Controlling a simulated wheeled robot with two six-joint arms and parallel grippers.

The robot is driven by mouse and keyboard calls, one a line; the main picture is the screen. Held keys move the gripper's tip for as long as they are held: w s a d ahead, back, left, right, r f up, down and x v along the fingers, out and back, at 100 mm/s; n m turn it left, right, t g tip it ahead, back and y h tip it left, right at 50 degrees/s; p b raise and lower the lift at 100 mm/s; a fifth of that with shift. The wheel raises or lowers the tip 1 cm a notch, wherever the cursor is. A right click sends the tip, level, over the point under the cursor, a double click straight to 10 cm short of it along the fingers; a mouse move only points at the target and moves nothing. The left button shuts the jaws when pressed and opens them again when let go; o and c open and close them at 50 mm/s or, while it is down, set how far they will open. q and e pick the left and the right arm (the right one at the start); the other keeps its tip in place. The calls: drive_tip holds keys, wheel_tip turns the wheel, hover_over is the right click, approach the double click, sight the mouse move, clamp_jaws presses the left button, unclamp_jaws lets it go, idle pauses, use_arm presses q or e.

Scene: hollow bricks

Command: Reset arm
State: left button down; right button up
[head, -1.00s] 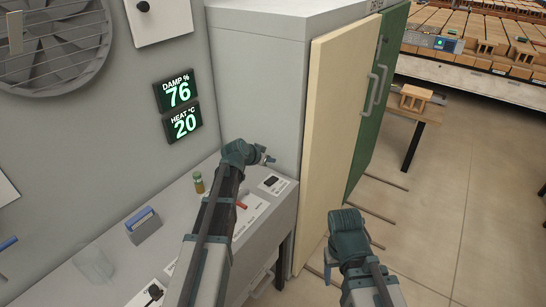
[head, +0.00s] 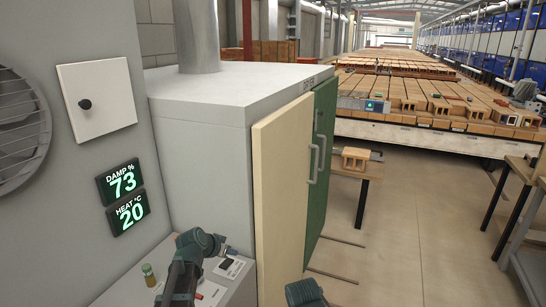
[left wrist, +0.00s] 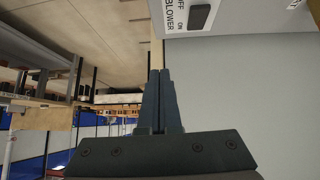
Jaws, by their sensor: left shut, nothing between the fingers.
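My left arm reaches over the grey bench (head: 118,291) in the head view. Its gripper (head: 229,251) is small there, near the bench's back end beside the grey cabinet. In the left wrist view the left gripper's two dark fingers (left wrist: 160,88) lie together with nothing between them. They are apart from the blower label and dark switch (left wrist: 199,17) at the top. Only a teal joint of my right arm shows at the bottom of the head view; its gripper is out of frame.
The grey cabinet (head: 197,128) has a cream door (head: 280,190) and a green door (head: 318,165). Displays (head: 122,183) read damp 73 and heat 20. A small green-topped jar (head: 149,276) stands on the bench. A hollow brick (head: 355,158) sits on a side table.

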use_arm(q)
drive_tip(key=s+d+f+g, duration=0.3)
drive_tip(key=s+d, duration=0.6)
drive_tip(key=s, duration=0.1)
drive_tip(key=s+d+f+g+y, duration=0.1)
drive_tip(key=s+g+y, duration=0.1)
drive_tip(key=s, duration=0.7)
drive_tip(key=s+d+f+g+y, duration=0.1)
drive_tip(key=s+d+g+y, duration=0.1)
drive_tip(key=s, duration=0.8)
drive_tip(key=shift+d+f+n+g+y, duration=0.3)
drive_tip(key=shift+f+g+y, duration=0.1)
drive_tip(key=shift+g+y, duration=0.2)
